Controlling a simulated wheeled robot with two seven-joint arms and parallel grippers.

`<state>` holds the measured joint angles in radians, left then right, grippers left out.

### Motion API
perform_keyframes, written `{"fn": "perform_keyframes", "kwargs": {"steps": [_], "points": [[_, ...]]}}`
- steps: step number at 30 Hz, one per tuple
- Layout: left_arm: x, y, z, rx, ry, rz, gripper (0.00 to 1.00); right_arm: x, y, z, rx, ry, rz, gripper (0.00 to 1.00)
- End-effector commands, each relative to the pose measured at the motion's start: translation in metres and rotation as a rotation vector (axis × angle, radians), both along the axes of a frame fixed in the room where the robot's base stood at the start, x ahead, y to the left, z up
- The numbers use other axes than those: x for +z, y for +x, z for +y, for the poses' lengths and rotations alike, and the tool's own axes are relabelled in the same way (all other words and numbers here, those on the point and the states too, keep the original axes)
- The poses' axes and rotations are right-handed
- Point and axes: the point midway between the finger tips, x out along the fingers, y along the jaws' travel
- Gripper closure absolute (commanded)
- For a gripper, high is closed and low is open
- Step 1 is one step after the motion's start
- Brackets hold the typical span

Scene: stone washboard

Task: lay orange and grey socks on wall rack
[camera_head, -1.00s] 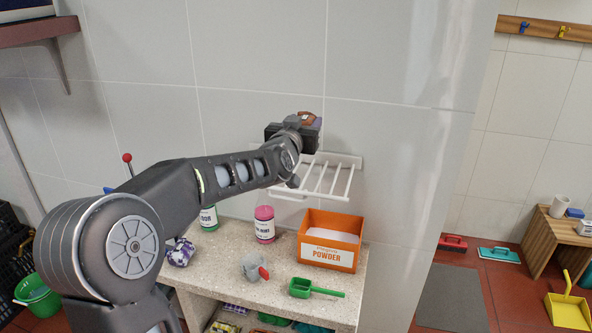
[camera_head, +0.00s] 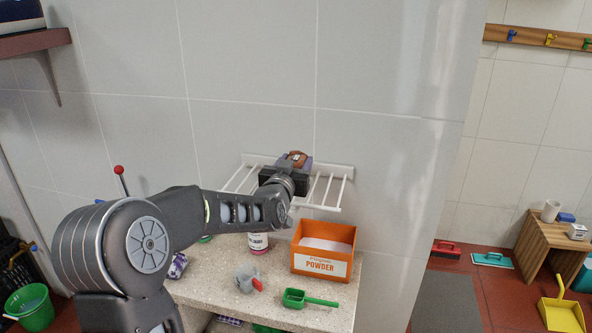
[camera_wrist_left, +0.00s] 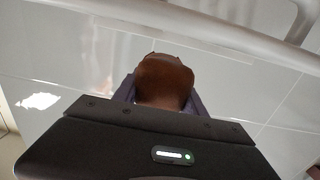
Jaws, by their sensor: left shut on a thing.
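The white wall rack (camera_head: 342,172) is fixed to the tiled wall, with bars sticking out to both sides of my left gripper. My left gripper (camera_head: 297,158) is at the rack's middle, in front of its back rail, and hides some bars. It is shut on an orange-brown bundle (camera_head: 299,154), seemingly the socks; no grey part can be made out. The bundle (camera_wrist_left: 164,80) also shows between the fingers in the left wrist view, with a pale rack bar (camera_wrist_left: 240,36) beyond. Whether it touches the rack cannot be told. My right gripper is not in view.
Below the rack, a speckled counter (camera_head: 215,289) holds an orange powder box (camera_head: 323,250), a pink-labelled bottle (camera_head: 258,242), a grey-and-red item (camera_head: 247,281), a green scoop (camera_head: 308,299) and a purple-white bundle (camera_head: 178,265). A shelf (camera_head: 35,44) juts out at upper left.

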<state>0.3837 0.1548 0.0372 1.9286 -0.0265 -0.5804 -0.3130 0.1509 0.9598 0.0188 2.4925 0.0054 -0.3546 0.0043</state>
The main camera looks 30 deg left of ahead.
Motion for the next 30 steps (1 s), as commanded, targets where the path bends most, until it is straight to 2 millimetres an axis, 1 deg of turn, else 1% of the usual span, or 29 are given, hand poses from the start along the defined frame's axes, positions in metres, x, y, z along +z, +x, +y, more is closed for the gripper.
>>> {"fn": "perform_keyframes", "kwargs": {"steps": [1, 3, 5, 13, 17, 18, 26, 30], "points": [[-0.008, 0.000, 0.000, 0.000, -0.002, 0.005, 1.00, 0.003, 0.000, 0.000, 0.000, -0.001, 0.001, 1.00], [-0.017, 0.000, 0.000, 0.000, -0.001, 0.004, 1.00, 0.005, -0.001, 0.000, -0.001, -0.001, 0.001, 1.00], [-0.021, 0.000, 0.000, -0.001, -0.001, 0.003, 1.00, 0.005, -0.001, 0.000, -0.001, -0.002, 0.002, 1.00], [-0.022, 0.000, 0.000, -0.001, 0.000, 0.000, 1.00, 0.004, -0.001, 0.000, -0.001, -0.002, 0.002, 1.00], [-0.026, 0.000, 0.000, -0.001, 0.000, 0.000, 1.00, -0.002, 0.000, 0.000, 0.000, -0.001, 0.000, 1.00], [-0.027, 0.000, 0.000, -0.001, 0.000, 0.001, 0.50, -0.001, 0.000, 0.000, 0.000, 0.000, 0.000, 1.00], [-0.025, 0.000, 0.000, -0.001, -0.001, 0.001, 0.29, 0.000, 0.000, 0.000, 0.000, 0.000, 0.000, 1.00], [-0.025, 0.000, 0.000, -0.001, -0.001, 0.001, 0.29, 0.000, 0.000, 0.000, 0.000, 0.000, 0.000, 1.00]]}}
